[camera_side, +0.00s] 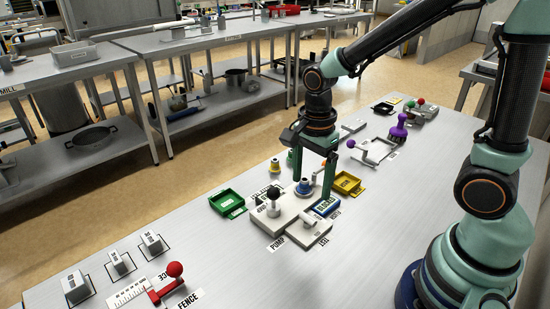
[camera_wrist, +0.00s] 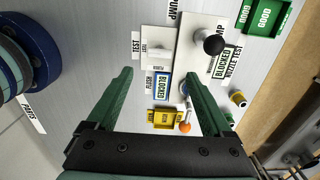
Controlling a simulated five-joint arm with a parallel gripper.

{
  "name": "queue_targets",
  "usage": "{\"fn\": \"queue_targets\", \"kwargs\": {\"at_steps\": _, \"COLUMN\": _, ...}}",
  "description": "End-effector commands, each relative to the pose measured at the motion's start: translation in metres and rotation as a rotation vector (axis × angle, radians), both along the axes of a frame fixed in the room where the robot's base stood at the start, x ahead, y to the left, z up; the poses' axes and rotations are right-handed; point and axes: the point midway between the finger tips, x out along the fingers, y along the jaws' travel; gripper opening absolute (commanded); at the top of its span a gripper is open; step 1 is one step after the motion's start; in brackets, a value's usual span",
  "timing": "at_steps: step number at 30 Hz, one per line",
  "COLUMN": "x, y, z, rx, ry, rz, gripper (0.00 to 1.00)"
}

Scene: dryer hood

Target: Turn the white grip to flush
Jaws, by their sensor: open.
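The white grip (camera_wrist: 158,50) is on the pale pump plate (camera_wrist: 190,42) in the wrist view, between small labels reading TEST (camera_wrist: 136,44) and FLUSH (camera_wrist: 150,82). In the side view the pump plate (camera_side: 284,232) lies on the bench; the grip is hard to make out against it there. My gripper (camera_side: 311,192) points down above the plate's right part. In the wrist view my gripper (camera_wrist: 157,78) is open with nothing between its fingers, and the grip lies just beyond the fingertips. I cannot tell the exact grip angle.
A black-knobbed lever (camera_side: 272,207) stands on the plate. A blue-based nozzle (camera_side: 304,187) is close to the fingers. A red-knobbed fence (camera_side: 174,272) is further left.

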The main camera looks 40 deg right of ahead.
Motion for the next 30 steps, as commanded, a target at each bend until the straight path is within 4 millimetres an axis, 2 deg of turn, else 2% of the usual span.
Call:
{"fn": "queue_targets", "kwargs": {"at_steps": 6, "x": -0.002, "y": 0.0, "z": -0.043, "rx": -0.001, "ry": 0.007, "rz": 0.002, "gripper": 0.85}}
{"fn": "queue_targets", "kwargs": {"at_steps": 15, "x": -0.001, "y": 0.0, "z": -0.084, "rx": 0.0, "ry": 0.003, "rz": 0.002, "gripper": 0.85}}
{"fn": "queue_targets", "kwargs": {"at_steps": 21, "x": -0.001, "y": 0.0, "z": -0.095, "rx": 0.0, "ry": 0.002, "rz": 0.002, "gripper": 0.85}}
{"fn": "queue_targets", "kwargs": {"at_steps": 30, "x": 0.0, "y": 0.0, "z": -0.096, "rx": 0.0, "ry": -0.001, "rz": 0.002, "gripper": 0.85}}
